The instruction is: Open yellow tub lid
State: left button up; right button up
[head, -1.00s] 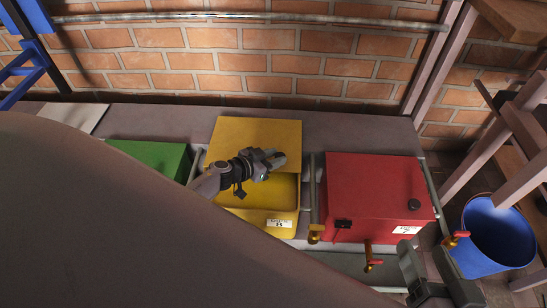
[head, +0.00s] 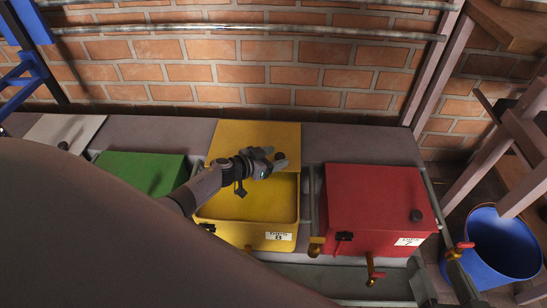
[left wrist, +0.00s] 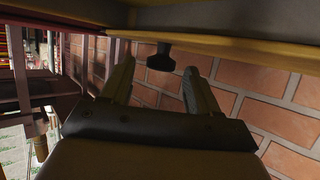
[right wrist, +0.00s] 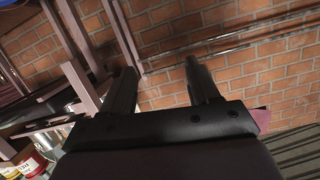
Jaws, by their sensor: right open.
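The yellow tub (head: 248,236) stands between a green tub and a red one, and its inside shows at the front. Its yellow lid (head: 252,134) stands off the opening toward the wall side; its exact tilt is hard to tell. My left gripper (head: 268,163) is at the lid's near edge, beside a dark knob (head: 280,158). In the left wrist view, the knob (left wrist: 160,58) is between the spread fingertips, with gaps visible on both sides. My right gripper (head: 444,272) is open and empty in front of the red tub's right side; its spread fingers show in the right wrist view (right wrist: 163,80).
The red tub (head: 372,200) with its closed lid stands right of the yellow tub. The green tub (head: 145,171) is at the left, partly hidden by my arm. A blue bin (head: 500,245) and wooden frames are at the right. A brick wall (head: 240,75) closes the back.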

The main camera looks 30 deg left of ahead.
pick_arm(q)
jog(key=shift+s, duration=0.1)
jog(key=shift+s+a+r+p, duration=0.1)
jog(key=shift+s+r+p, duration=0.15)
jog(key=shift+p, duration=0.15)
jog(key=p+v, duration=0.4)
jog(key=v, duration=0.2)
jog(key=shift+s, duration=0.2)
pick_arm(e)
jog(key=shift+w+a+r+m+g+y, duration=0.15)
jog(key=shift+a+m+g, duration=0.15)
jog(key=shift+a+g, duration=0.15)
jog(key=shift+w+a+m+g+y, duration=0.1)
jog(key=shift+a+m+g+y, duration=0.05)
jog(key=shift+a+m+g, duration=0.25)
pick_arm(q)
jog(key=shift+f, duration=0.1)
pick_arm(e)
jog(key=shift+s, duration=0.1)
